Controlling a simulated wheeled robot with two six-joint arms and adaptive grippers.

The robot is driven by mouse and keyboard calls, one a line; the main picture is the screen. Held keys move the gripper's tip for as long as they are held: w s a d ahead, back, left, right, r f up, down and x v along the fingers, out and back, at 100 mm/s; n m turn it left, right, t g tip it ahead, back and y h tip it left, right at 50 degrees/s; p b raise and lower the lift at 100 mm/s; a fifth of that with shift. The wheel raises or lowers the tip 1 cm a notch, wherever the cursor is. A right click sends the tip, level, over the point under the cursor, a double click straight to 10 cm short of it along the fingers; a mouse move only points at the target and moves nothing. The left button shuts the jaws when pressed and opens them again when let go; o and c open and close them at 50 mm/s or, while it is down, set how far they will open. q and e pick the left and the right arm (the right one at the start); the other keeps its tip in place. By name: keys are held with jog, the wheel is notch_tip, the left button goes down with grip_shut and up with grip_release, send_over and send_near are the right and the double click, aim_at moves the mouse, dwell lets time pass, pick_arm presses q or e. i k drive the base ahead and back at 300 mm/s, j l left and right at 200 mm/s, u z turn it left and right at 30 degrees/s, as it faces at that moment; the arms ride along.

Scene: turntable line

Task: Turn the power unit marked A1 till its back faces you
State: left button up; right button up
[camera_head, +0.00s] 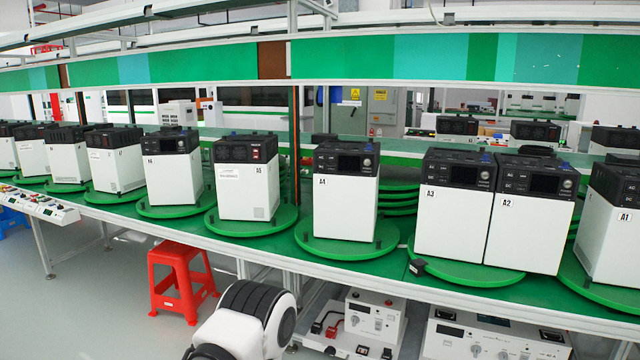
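The power unit marked A1 (609,240) stands upright at the right edge of the head view, partly cut off by the picture edge. It has a white body and a black top section, with the A1 label on the white face turned toward the right. A white side face shows to the left of that face. It rests on a green round turntable (585,290), also cut off at the right. Neither gripper's fingers are in view. A white and black link of my arm shows at the bottom, well left of A1.
Power unit A2 (527,220) stands close left of A1, and A3 (452,210) is nearly against A2. A4 (345,205), A5 (245,185) and several more line the green bench leftward. A red stool (180,280) stands on the floor before the bench.

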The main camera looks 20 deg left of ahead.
aim_at(571, 272)
jog(key=i+l, duration=0.2)
jog(key=l, duration=0.4)
jog(key=i+l+u, duration=0.1)
jog(key=i+l, duration=0.15)
jog(key=l, duration=0.3)
jog(key=i+l, duration=0.2)
jog(key=l, duration=0.4)
jog(key=i+l+u, duration=0.15)
jog(key=l, duration=0.45)
jog(key=i+l, duration=0.2)
jog(key=l, duration=0.4)
jog(key=i+l+u, duration=0.1)
jog(key=l, duration=0.55)
jog(key=i+l, duration=0.2)
jog(key=l, duration=0.4)
jog(key=i+l+u, duration=0.1)
jog(key=l, duration=0.55)
jog(key=i+l+u, duration=0.2)
jog(key=k+j, duration=0.05)
